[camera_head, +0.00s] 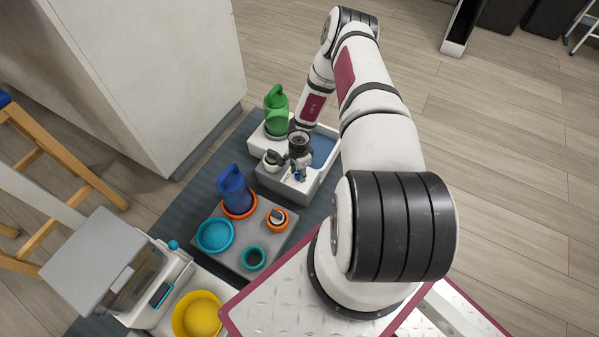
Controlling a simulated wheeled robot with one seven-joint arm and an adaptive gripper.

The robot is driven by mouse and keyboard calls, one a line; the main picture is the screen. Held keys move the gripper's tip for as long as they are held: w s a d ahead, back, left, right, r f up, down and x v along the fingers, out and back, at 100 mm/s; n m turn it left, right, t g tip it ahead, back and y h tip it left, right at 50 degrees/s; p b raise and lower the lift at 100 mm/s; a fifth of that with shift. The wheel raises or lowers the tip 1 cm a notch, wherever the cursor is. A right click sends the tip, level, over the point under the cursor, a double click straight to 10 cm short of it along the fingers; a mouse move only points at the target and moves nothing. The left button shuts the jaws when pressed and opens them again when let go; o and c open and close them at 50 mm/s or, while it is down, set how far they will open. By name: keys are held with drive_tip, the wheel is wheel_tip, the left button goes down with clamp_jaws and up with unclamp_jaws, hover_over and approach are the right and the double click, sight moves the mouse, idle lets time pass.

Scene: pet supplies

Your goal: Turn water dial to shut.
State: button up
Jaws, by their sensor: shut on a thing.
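A white water dispenser (327,176) stands on the dark mat, with a translucent green bottle (277,112) on its back left and a blue basin area (321,150) on its right. My arm reaches over it from the right, and my gripper (298,176) points down at its front part. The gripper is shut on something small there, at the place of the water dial. The fingers and wrist hide the dial almost fully, so its angle cannot be told. A small blue patch shows by the fingertips.
A grey stand in front holds a dark blue bottle (233,187), a teal bowl (215,236) and small orange and teal rings. A lidded feeder (150,282) and yellow bowl (198,315) are at lower left. A pale cabinet (150,70) rises behind left.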

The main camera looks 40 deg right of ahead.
drive_tip(key=shift+d+n, duration=0.2)
drive_tip(key=shift+n, duration=0.9)
drive_tip(key=o, duration=1.2)
drive_tip(key=shift+c, duration=0.2)
drive_tip(key=shift+a, duration=0.1)
wheel_tip(320, 180, up, 12)
